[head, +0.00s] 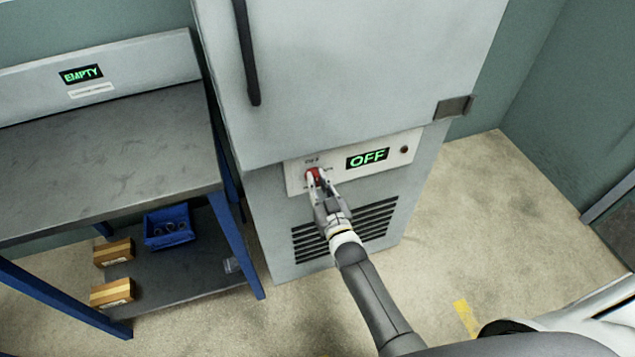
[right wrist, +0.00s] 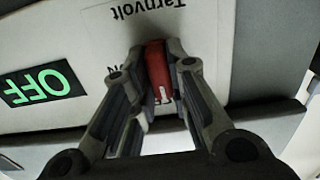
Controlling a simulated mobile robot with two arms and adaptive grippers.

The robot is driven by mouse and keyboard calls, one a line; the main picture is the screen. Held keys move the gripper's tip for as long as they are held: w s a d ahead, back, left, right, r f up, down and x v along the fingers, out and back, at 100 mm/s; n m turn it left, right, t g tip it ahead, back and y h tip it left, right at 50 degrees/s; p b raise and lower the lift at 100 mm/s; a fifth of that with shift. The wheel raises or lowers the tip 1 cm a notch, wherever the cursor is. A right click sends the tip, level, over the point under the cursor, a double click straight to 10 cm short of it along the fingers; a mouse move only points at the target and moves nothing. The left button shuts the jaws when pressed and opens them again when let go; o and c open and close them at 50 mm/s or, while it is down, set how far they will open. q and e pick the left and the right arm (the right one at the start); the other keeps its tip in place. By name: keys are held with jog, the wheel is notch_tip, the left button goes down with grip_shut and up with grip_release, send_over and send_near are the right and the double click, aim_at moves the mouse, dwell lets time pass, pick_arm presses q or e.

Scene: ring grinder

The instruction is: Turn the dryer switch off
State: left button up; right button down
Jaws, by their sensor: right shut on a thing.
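The dryer (head: 345,75) is a tall pale grey cabinet. Its white control panel (head: 298,181) carries a green display (head: 367,158) that reads OFF. The display also shows upside down in the right wrist view (right wrist: 42,84). The red switch (right wrist: 157,68) sits on the panel left of the display in the head view. My right gripper (head: 314,180) is at the panel, shut on the red switch, with one finger on each side of it. The fingers hide part of the switch in the head view. My left gripper is not in view.
A grey workbench (head: 110,160) with blue legs stands left of the dryer, with a sign (head: 81,74) reading EMPTY. Its lower shelf holds a blue bin (head: 168,228) and two cardboard boxes (head: 112,292). The floor (head: 470,225) right of the dryer is clear.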

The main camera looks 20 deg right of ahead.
jog(key=shift+f, duration=0.1)
jog(key=c, duration=1.4)
grip_release()
jog(key=shift+s, duration=0.1)
jog(key=s, duration=1.1)
jog(key=shift+s+d, duration=0.2)
jog(key=shift+s, duration=0.2)
